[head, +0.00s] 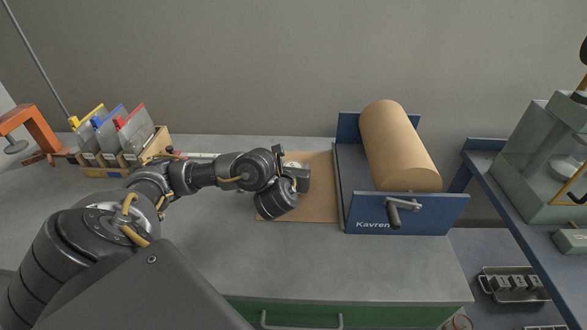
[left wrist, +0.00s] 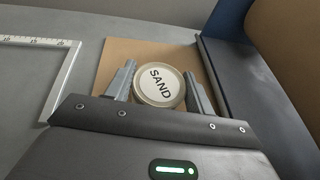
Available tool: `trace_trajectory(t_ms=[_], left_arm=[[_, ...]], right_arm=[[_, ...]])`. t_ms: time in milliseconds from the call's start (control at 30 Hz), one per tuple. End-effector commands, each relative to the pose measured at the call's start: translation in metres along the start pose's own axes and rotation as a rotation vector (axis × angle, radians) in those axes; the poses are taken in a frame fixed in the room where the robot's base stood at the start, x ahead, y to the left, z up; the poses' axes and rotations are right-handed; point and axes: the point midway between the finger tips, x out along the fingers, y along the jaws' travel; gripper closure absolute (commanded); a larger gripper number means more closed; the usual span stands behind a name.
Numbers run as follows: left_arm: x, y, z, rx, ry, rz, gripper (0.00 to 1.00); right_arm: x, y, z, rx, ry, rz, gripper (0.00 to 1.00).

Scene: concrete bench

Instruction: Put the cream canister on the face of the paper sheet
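The cream canister, its round lid marked SAND (left wrist: 157,86), sits between the two fingers of my left gripper (left wrist: 160,85) in the left wrist view. Both fingers are close against its sides, so the gripper looks shut on it. In the head view my left gripper (head: 298,172) is over the brown paper sheet (head: 322,195) and hides much of the canister, whose pale top (head: 292,163) just shows. The sheet also shows behind the canister in the left wrist view (left wrist: 150,52). Whether the canister touches the paper is hidden. My right gripper is not in view.
A blue paper-roll stand (head: 400,213) with a brown roll (head: 398,145) and crank borders the sheet's right side. A pale square ruler (left wrist: 62,85) lies to the left. A rack with coloured-topped plates (head: 115,145) and an orange clamp stand (head: 38,130) are farther left. The front bench is clear.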

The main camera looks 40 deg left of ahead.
Motion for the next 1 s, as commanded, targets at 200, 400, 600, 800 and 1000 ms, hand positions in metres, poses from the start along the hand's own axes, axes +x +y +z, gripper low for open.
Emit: trace_trajectory(t_ms=[200, 400, 600, 800, 1000], left_arm=[[0.000, 0.000, 0.000, 0.000, 0.000, 0.000, 0.25], [0.000, 0.000, 0.000, 0.000, 0.000, 0.000, 0.25], [-0.014, -0.001, 0.004, -0.001, 0.002, -0.004, 0.25], [-0.056, 0.000, 0.005, -0.001, 0.005, -0.004, 0.25], [-0.094, -0.001, 0.003, -0.001, 0.003, -0.004, 0.25]], right_arm=[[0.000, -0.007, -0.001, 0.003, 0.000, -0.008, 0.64], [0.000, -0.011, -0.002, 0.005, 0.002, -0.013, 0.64], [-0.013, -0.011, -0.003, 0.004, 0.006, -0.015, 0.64], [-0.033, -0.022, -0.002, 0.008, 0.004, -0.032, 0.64], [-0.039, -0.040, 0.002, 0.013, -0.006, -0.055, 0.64]])
